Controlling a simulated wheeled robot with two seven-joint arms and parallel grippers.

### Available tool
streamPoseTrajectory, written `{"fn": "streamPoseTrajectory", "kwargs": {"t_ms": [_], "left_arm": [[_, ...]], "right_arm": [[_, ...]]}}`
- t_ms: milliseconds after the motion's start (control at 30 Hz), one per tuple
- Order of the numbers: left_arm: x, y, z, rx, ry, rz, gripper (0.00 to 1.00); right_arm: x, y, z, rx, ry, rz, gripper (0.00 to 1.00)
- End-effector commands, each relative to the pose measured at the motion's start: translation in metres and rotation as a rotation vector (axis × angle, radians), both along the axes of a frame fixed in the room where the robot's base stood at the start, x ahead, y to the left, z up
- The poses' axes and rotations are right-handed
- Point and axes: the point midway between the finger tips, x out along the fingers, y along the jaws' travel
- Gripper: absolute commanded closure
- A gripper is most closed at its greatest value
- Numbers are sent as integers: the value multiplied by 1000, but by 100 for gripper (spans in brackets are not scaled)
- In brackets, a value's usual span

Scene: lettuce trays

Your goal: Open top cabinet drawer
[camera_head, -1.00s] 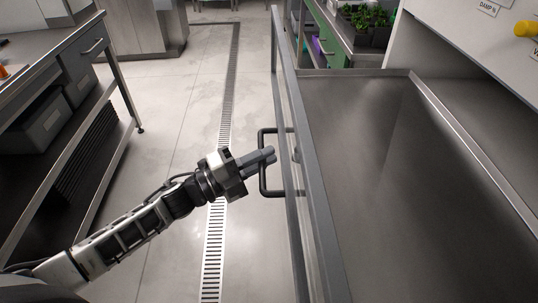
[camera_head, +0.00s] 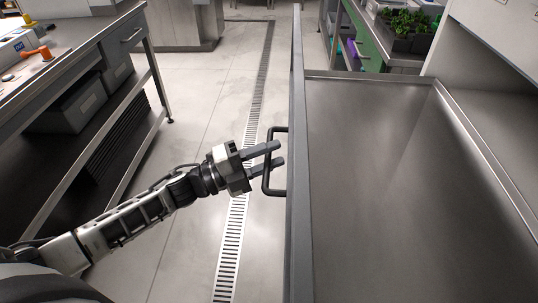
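The top cabinet drawer (camera_head: 298,200) shows edge-on, its long grey front running down the middle of the head view. Its dark bar handle (camera_head: 268,176) sticks out to the left of the front. A wide bare metal surface (camera_head: 385,210) lies to the right of the front; I cannot tell whether it is the drawer's inside or a top. My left gripper (camera_head: 277,154) is at the handle, with its two fingers parted and pointing right. The fingertips overlap the handle bar in the picture; whether they touch it I cannot tell. My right gripper is not in view.
A steel workbench (camera_head: 85,45) with shelves and grey bins stands at the left. A floor drain grate (camera_head: 232,235) runs along the clear floor between. Green plants in dark trays (camera_head: 408,33) sit at the back right. A pale cabinet wall (camera_head: 490,50) rises at the right.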

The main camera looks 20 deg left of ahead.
Motion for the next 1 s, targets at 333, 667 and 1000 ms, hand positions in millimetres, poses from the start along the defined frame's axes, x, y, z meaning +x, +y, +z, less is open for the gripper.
{"fn": "streamPoseTrajectory", "kwargs": {"t_ms": [333,667,1000], "left_arm": [[-2,2,-1,0,2,1,66],[-42,44,-14,3,7,1,66],[-92,98,-25,1,3,1,66]], "right_arm": [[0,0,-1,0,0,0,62],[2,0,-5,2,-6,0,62],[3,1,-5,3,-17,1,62]]}}
